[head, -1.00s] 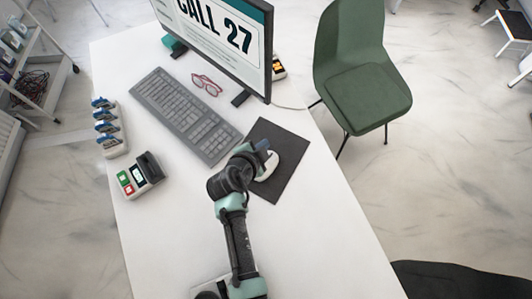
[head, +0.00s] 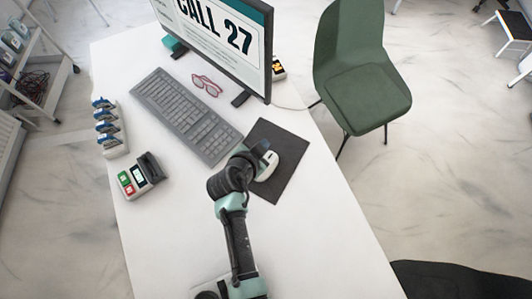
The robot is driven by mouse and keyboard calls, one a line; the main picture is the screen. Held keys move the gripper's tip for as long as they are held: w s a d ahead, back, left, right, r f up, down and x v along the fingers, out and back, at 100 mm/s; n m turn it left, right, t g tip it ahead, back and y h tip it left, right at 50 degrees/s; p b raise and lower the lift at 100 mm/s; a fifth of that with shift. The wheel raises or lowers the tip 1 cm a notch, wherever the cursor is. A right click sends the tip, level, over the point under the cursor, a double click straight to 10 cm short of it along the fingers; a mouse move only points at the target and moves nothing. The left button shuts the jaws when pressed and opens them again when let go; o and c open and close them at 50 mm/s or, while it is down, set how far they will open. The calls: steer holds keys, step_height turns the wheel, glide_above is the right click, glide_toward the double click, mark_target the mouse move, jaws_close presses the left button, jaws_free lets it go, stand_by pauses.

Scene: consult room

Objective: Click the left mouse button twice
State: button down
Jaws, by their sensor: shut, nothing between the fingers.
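A white computer mouse (head: 267,166) lies on a dark mouse pad (head: 287,181) on the white desk. My arm reaches in from the front edge of the desk. My gripper (head: 261,148) is shut and empty, over the far left part of the mouse. The arm's end hides part of the mouse's left side. I cannot tell whether the fingertips touch the mouse, and its buttons are too small to make out.
A grey keyboard (head: 186,114) lies left of the pad, with red glasses (head: 207,85) beyond it. A monitor (head: 222,36) stands behind. A card terminal (head: 139,176) and a rack of blue-topped items (head: 109,127) stand at left. A green chair (head: 361,85) is beyond the desk. The near desk is clear.

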step_height(320, 180, up, 3)
steer(key=n+p, duration=0.1)
steer(key=n, duration=1.5)
steer(key=n+p, duration=0.2)
steer(key=n, duration=1.3)
steer(key=shift+r+n, duration=0.2)
steer(key=shift+n, duration=0.2)
steer(key=shift+f, duration=0.1)
steer(key=b, duration=0.8)
glide_above(266, 156)
steer(key=f, duration=0.5)
steer(key=s+f, duration=0.1)
steer(key=f, duration=0.2)
steer(key=shift+a, duration=0.4)
steer(key=shift+f, duration=0.3)
steer(key=shift+f+b, duration=0.4)
steer(key=shift+f, duration=0.05)
